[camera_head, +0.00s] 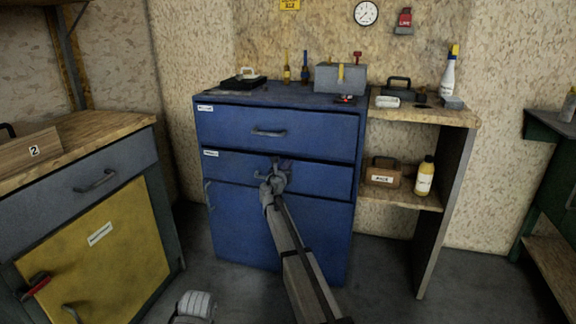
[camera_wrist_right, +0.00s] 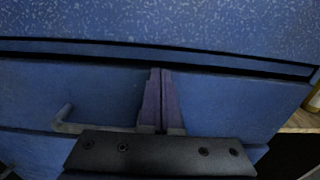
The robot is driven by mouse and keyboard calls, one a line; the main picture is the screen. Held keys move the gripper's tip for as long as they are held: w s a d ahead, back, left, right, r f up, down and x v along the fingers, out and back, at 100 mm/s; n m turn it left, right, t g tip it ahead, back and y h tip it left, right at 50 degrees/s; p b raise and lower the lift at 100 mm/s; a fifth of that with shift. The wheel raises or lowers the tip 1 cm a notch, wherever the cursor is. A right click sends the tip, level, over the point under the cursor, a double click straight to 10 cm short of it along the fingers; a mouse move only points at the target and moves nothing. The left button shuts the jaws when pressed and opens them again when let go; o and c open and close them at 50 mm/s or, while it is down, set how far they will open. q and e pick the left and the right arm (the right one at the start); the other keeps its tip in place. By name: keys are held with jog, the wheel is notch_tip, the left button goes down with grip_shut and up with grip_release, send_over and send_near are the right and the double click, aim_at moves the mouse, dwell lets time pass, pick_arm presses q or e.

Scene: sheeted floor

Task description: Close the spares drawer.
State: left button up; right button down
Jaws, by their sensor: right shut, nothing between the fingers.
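A blue cabinet (camera_head: 280,235) holds two drawers, each with a small white label too small to read, so I cannot tell which is the spares drawer by name. The upper drawer (camera_head: 225,125) looks flush. The lower drawer (camera_head: 325,180) has a dark gap along its top edge; its front also shows in the wrist view (camera_wrist_right: 230,95). My right gripper (camera_head: 283,165) is shut and empty at the middle of the lower drawer's front, by its handle (camera_wrist_right: 70,125). In the wrist view its fingertips (camera_wrist_right: 160,72) point at that front; contact is unclear.
A wooden shelf unit (camera_head: 440,117) with bottles and boxes stands right of the cabinet. A workbench with a yellow door (camera_head: 100,245) stands at the left. Tools and a grey box (camera_head: 328,78) lie on the cabinet top. Floor shows right of the cabinet.

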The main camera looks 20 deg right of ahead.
jog(key=v, duration=1.4)
jog(key=s+a+f+m+g+y+p, duration=0.25)
jog(key=s+a+f+m+g, duration=0.45)
jog(key=s, duration=0.7)
jog(key=s+a+f+m+g+y+p, duration=0.1)
jog(key=s+a+f+m+g+y, duration=0.3)
jog(key=s+m, duration=0.75)
jog(key=s+a+f+m+g+y+p, duration=0.1)
jog(key=s+a+f+m+g+y, duration=0.15)
jog(key=s+a+f+m, duration=0.9)
pick_arm(q)
notch_tip(320, 180, up, 43)
jog(key=p, duration=3.8)
jog(key=shift+a, duration=0.3)
pick_arm(e)
jog(key=s+d+r+n+g, duration=0.1)
jog(key=s+r+n, duration=0.1)
jog(key=r, duration=1.9)
jog(key=s+d+r+n, duration=0.2)
jog(key=s+r, duration=0.3)
jog(key=r, duration=1.7)
jog(key=shift+r+n+g, duration=0.2)
jog(key=shift+n+g, duration=0.1)
jog(key=shift+g, duration=0.05)
pick_arm(q)
jog(key=shift+o, duration=0.2)
jog(key=shift+f, duration=0.1)
pick_arm(e)
jog(key=shift+w+d, duration=0.1)
jog(key=shift+d, duration=0.1)
